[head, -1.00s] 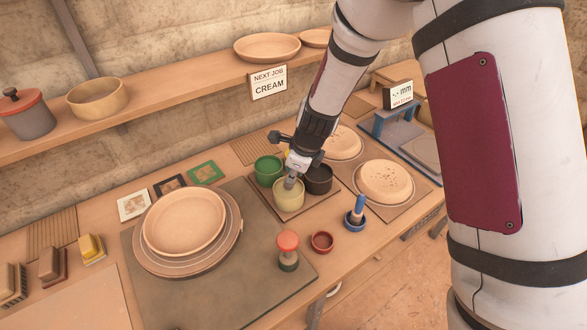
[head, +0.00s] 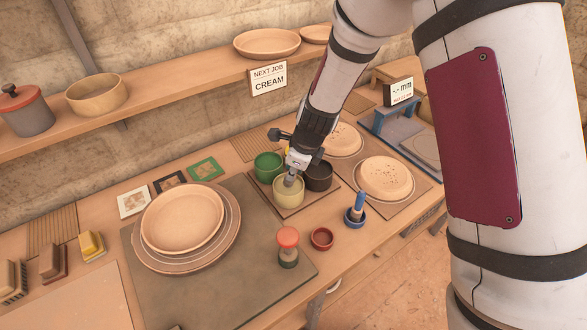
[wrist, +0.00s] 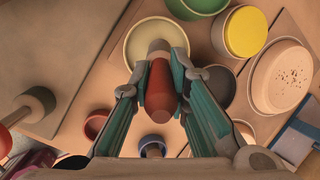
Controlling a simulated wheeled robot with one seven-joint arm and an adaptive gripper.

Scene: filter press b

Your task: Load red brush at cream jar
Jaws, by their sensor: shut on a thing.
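My gripper (head: 292,170) is pointed down at the cream jar (head: 289,192), which stands on a small brown tray. In the wrist view the gripper (wrist: 160,72) is shut on the red brush (wrist: 160,92). The brush's red handle is between the two fingers and its pale end overlaps the cream jar (wrist: 135,60). In the head view the fingers and brush end reach to the jar's mouth. How deep the brush sits, and whether it touches the contents, cannot be told.
A green jar (head: 268,167) and a dark jar (head: 318,177) stand close beside the cream jar; a yellow one (wrist: 246,32) shows in the wrist view. A blue brush (head: 358,205) stands in a blue holder. A red holder (head: 322,239) and a red-topped stand (head: 288,246) are in front.

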